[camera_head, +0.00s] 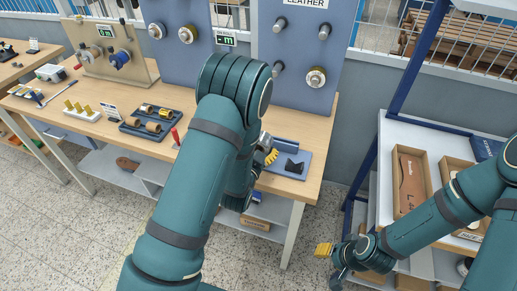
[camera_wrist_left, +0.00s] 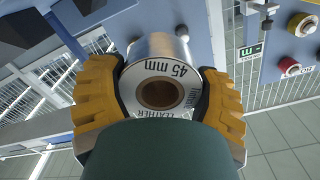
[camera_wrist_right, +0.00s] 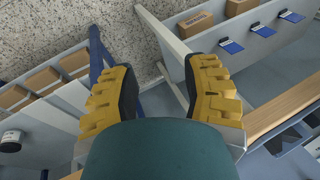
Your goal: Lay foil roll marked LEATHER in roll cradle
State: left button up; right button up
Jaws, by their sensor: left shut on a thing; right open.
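The silver foil roll (camera_wrist_left: 157,50) is between the yellow fingers of my left gripper (camera_wrist_left: 160,95); its end face reads "45 mm" and, partly, "LEATHER". In the head view my left gripper (camera_head: 268,157) is beside a blue tray (camera_head: 303,157) with a dark V-shaped block, which looks like the roll cradle (camera_head: 293,167). A small part of the roll (camera_head: 264,140) shows by the fingers, apart from the V block; my arm hides much of it. My right gripper (camera_head: 325,250) is open and empty, low between the bench and the shelf; it also shows in the right wrist view (camera_wrist_right: 163,90).
A blue panel marked LEATHER (camera_head: 312,60) with pegs stands behind the bench (camera_head: 318,128). A dark tray of rolls (camera_head: 152,123) and a red-handled tool (camera_head: 175,136) are to the left. A shelf (camera_head: 390,150) with cardboard boxes (camera_head: 411,180) is at the right.

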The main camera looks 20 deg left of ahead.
pick_arm(q)
jog(key=shift+w+f, duration=0.25)
jog(key=shift+w, duration=0.3)
jog(key=shift+w+f+b, duration=0.15)
jog(key=shift+f+b, duration=0.05)
jog(key=shift+b, duration=0.3)
jog(key=shift+f+b, duration=1.25)
jog(key=shift+b, duration=0.3)
jog(key=shift+f, duration=0.1)
jog(key=shift+f, duration=0.1)
jog(key=o, duration=1.3)
jog(key=shift+s+f, duration=0.15)
jog(key=shift+s, duration=0.1)
jog(key=s, duration=0.7)
jog(key=shift+a+r, duration=0.15)
jog(key=shift+r, duration=0.25)
